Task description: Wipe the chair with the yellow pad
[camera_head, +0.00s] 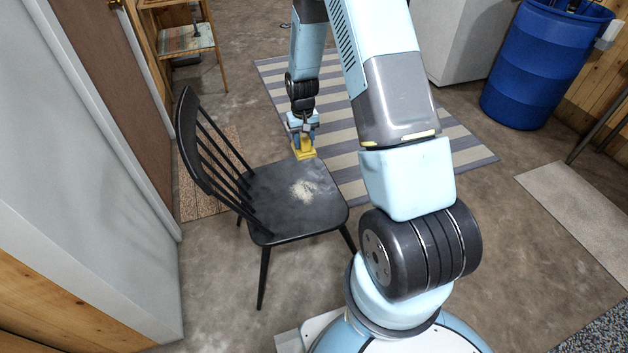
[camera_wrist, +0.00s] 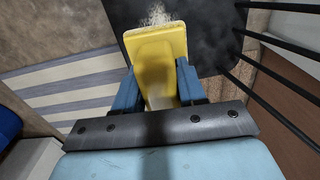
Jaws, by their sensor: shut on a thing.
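A black chair (camera_head: 285,217) with a slatted back stands left of the middle in the head view. Its dark seat also shows at the top of the wrist view (camera_wrist: 205,38). A pale, powdery smudge (camera_head: 304,189) lies on the seat, and part of it shows past the pad in the wrist view (camera_wrist: 157,14). My gripper (camera_head: 303,141) is shut on the yellow pad (camera_head: 304,152), which sits between both blue fingers in the wrist view (camera_wrist: 156,50). The pad is at the far edge of the seat, beyond the smudge. I cannot tell whether it touches the seat.
A striped rug (camera_head: 460,150) lies beyond the chair. A blue barrel (camera_head: 535,65) stands at the back right beside a light grey cabinet (camera_head: 455,40). A wooden shelf (camera_head: 190,40) stands at the back left. A grey-white panel (camera_head: 75,170) is close on the left.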

